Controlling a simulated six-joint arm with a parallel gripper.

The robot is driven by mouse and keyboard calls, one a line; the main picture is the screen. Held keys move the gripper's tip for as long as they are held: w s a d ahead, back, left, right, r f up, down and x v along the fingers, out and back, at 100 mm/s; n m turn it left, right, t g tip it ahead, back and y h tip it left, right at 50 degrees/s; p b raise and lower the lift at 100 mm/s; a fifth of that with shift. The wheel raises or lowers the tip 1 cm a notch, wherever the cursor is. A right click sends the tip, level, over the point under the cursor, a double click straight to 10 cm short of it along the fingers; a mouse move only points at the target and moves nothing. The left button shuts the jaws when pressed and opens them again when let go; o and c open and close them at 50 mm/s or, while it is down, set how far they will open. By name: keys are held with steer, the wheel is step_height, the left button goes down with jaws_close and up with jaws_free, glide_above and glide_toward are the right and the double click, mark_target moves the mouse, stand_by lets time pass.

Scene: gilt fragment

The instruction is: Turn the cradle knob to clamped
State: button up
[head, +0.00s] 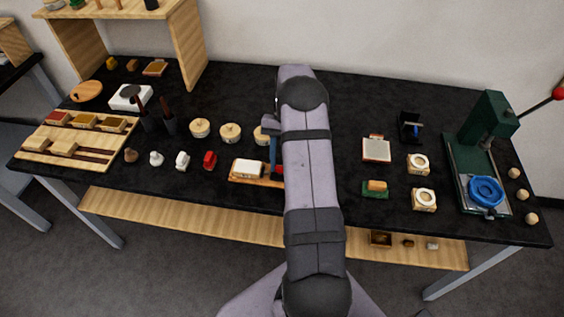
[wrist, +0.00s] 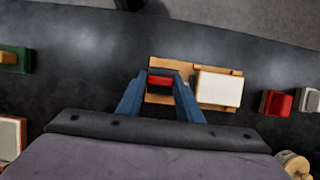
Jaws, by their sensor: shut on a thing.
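The wooden cradle (wrist: 158,62) lies near the front edge of the black table. It also shows in the head view (head: 236,179), partly hidden behind my arm. A white block (wrist: 219,88) rests on one side of it. The red knob (wrist: 160,81) is at its other end, with a dark part below the red in the wrist view. My gripper (wrist: 161,84) has its blue fingers on either side of the knob and is shut on it. In the head view only a little red of the knob (head: 279,170) shows beside my arm. I cannot tell which setting the knob is at.
A red stamp-like piece (head: 210,160) and a white one (head: 182,160) stand left of the cradle. Round wooden pieces (head: 230,133) sit behind it. A green block (head: 375,192) and a green press (head: 472,165) are to the right. Table is clear just right of my arm.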

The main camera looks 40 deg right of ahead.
steer(key=o, duration=1.1)
steer(key=b+v, duration=0.2)
steer(key=v, duration=0.5)
steer(key=shift+r, duration=0.2)
